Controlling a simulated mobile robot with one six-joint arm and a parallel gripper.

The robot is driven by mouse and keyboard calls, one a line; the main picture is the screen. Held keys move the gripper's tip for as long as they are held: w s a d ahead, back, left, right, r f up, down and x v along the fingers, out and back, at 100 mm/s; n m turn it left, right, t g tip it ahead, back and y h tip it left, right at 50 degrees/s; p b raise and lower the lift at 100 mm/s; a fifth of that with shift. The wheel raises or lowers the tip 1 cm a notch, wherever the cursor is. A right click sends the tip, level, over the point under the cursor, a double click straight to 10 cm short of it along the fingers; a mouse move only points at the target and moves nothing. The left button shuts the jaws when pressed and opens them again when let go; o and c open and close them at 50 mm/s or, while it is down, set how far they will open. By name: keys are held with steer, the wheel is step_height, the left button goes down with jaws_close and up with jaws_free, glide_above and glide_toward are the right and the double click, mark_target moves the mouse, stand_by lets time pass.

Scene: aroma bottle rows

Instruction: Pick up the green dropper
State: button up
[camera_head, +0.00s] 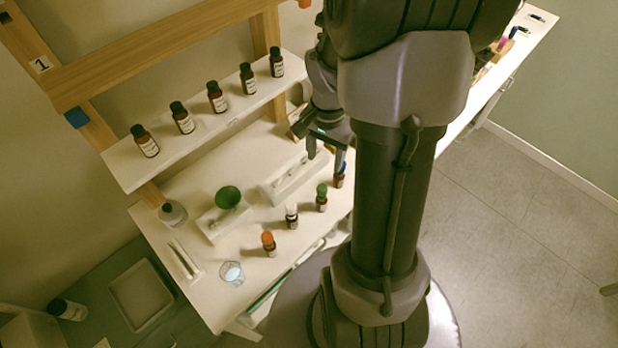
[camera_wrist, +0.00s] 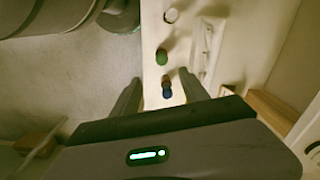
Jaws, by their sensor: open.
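The green dropper (camera_head: 321,190) tops a small brown bottle (camera_head: 321,204) in the front row on the white table. It also shows in the wrist view as a green cap (camera_wrist: 162,57), up from my fingers. My gripper (camera_head: 326,160) is open and empty. In the wrist view its two fingers (camera_wrist: 161,92) stand apart, with a blue-topped bottle (camera_wrist: 167,88) showing between them. In the head view this blue-topped bottle (camera_head: 339,178) is just below my fingertips; I cannot tell how far apart they are in height.
Bottles with a white top (camera_head: 291,210) and an orange top (camera_head: 268,239) stand left of the green one. A white tray (camera_head: 270,190), a green funnel (camera_head: 228,197) and a glass beaker (camera_head: 232,273) are nearby. A raised shelf (camera_head: 120,170) holds several dark bottles behind.

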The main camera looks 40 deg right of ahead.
steer(key=b, duration=0.3)
glide_toward(323, 187)
steer(key=f, duration=0.5)
steer(key=shift+s+a+f, duration=0.1)
steer(key=shift+a, duration=0.15)
steer(key=f, duration=0.1)
steer(key=f+b, duration=0.1)
steer(key=f, duration=0.1)
steer(key=f+b, duration=0.1)
steer(key=f, duration=0.1)
steer(key=shift+d+f, duration=0.15)
steer(key=shift+d, duration=0.1)
steer(key=shift+w, duration=0.2)
steer(key=c, duration=0.8)
